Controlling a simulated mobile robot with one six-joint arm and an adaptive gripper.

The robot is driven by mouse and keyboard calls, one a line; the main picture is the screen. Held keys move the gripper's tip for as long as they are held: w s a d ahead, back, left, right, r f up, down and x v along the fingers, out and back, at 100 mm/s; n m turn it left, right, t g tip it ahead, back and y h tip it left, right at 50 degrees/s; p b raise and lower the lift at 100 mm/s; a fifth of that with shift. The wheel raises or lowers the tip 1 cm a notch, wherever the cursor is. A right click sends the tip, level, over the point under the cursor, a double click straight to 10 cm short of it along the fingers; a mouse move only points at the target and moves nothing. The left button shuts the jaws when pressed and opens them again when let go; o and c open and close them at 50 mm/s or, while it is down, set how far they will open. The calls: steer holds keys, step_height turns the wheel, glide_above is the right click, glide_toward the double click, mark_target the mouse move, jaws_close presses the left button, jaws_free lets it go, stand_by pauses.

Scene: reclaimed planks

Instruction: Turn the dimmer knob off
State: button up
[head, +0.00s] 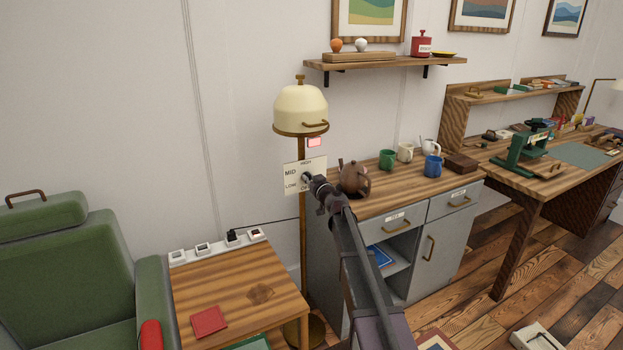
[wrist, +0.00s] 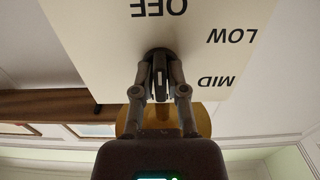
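The dimmer plate (head: 292,175) is a cream panel on the floor lamp's brass pole, with HIGH, MID and LOW readable and the lowest label partly hidden. In the wrist view the plate (wrist: 215,60) appears upside down, with OFF, LOW and MID showing. The dark dimmer knob (wrist: 159,56) sits at its middle, between my fingers. My gripper (wrist: 160,78) is at the knob, with a finger close against each side; it also reaches the plate in the head view (head: 310,182). The knob's pointer direction is not clear. The lamp shade (head: 301,108) is cream.
A small red-pink block (head: 315,142) shows above the plate. A side table (head: 235,285) with a power strip (head: 217,246) stands left, beside a green armchair (head: 65,265). A brown teapot (head: 354,179) and several mugs stand on the cabinet to the right.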

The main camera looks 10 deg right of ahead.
steer(key=shift+o, duration=1.2)
steer(key=v, duration=1.2)
